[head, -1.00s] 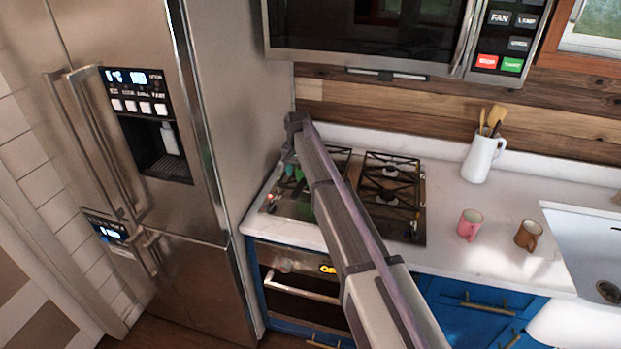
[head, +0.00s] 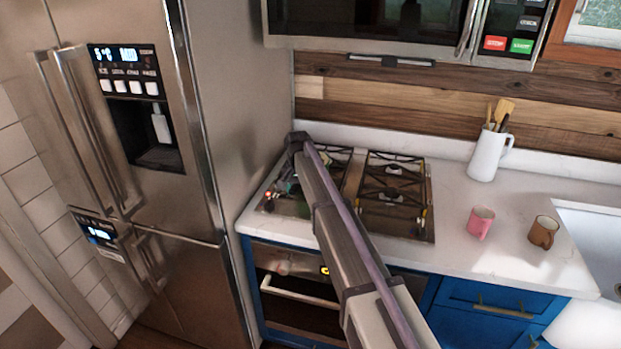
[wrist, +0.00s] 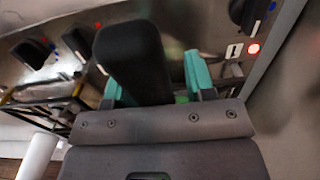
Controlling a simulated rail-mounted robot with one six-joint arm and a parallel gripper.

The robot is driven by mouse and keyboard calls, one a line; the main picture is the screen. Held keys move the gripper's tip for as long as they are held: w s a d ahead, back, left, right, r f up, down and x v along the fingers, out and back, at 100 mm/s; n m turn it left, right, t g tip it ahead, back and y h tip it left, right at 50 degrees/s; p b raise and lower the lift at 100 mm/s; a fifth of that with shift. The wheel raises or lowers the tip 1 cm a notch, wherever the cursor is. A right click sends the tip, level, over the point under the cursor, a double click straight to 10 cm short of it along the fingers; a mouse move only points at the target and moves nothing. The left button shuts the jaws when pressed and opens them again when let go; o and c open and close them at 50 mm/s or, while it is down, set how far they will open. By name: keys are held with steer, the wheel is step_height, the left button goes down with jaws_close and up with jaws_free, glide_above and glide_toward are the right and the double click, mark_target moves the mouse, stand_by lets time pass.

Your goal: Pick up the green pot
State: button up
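A small bright green patch (wrist: 181,98) shows between my fingers in the wrist view, low beside a dark block; it may be part of the green pot, but I cannot tell. The dark, handle-like block (wrist: 136,62) stands between the teal fingers of my gripper (wrist: 153,76) and hides part of the left finger. A gap shows between the block and the right finger, so the gripper is open. In the head view my gripper (head: 286,186) is over the left part of the cooktop, mostly hidden by my arm. No whole pot is clear there.
The cooktop (head: 392,208) has dark grates. The fridge (head: 240,120) stands close on the left and the microwave (head: 370,25) hangs above. A pink mug (head: 480,222), a brown mug (head: 543,232) and a white utensil pitcher (head: 486,156) stand on the counter at right. Knobs (wrist: 32,52) show in the wrist view.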

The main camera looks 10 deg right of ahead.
jaws_close()
steer(key=shift+r, duration=0.15)
stand_by(0.4)
